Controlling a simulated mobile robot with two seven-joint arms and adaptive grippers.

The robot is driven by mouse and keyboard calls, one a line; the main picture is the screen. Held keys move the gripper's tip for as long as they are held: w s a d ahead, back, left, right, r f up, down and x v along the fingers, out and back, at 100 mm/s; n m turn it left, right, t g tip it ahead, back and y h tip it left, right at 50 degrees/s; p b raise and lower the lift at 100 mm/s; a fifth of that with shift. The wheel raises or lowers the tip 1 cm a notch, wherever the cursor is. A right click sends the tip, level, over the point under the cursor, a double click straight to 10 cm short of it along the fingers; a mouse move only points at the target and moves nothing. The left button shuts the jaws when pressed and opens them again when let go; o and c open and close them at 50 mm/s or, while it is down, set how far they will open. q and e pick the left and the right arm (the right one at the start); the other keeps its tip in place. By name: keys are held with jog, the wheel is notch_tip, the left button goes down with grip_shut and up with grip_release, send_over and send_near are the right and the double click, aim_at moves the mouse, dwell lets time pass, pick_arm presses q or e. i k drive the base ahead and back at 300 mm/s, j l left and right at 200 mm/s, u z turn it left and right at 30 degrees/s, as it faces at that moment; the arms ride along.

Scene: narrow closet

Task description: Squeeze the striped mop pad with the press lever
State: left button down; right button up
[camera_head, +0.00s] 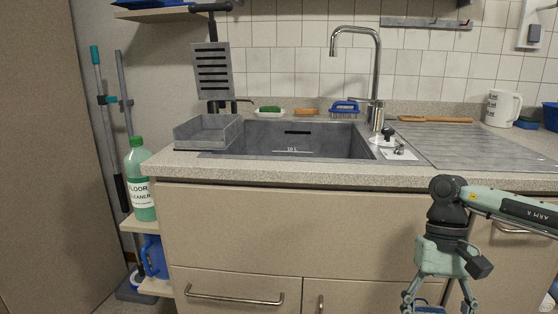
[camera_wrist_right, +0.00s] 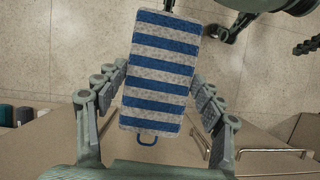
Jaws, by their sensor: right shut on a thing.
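The mop pad (camera_wrist_right: 160,70) has blue and pale grey stripes and a blue loop at its lower end. In the right wrist view it lies between the two fingers of my right gripper (camera_wrist_right: 160,85), which is shut on it. In the head view my right gripper (camera_head: 436,303) points down in front of the cabinet at the right; only a sliver of the pad shows at the bottom edge. The press has a grey slotted plate (camera_head: 213,72) on a black column above a grey tray (camera_head: 208,133) at the sink's left. A black bar (camera_head: 210,8) at its top looks like the lever.
The sink (camera_head: 300,145) has a tall tap (camera_head: 376,75). A floor cleaner bottle (camera_head: 139,180) stands on a side shelf left of the counter. A sponge, brushes and a white mug (camera_head: 502,107) stand along the back. The floor below the pad looks clear.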

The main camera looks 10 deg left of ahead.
aim_at(212, 137)
jog(key=j+z, duration=0.15)
jog(key=j, duration=1.8)
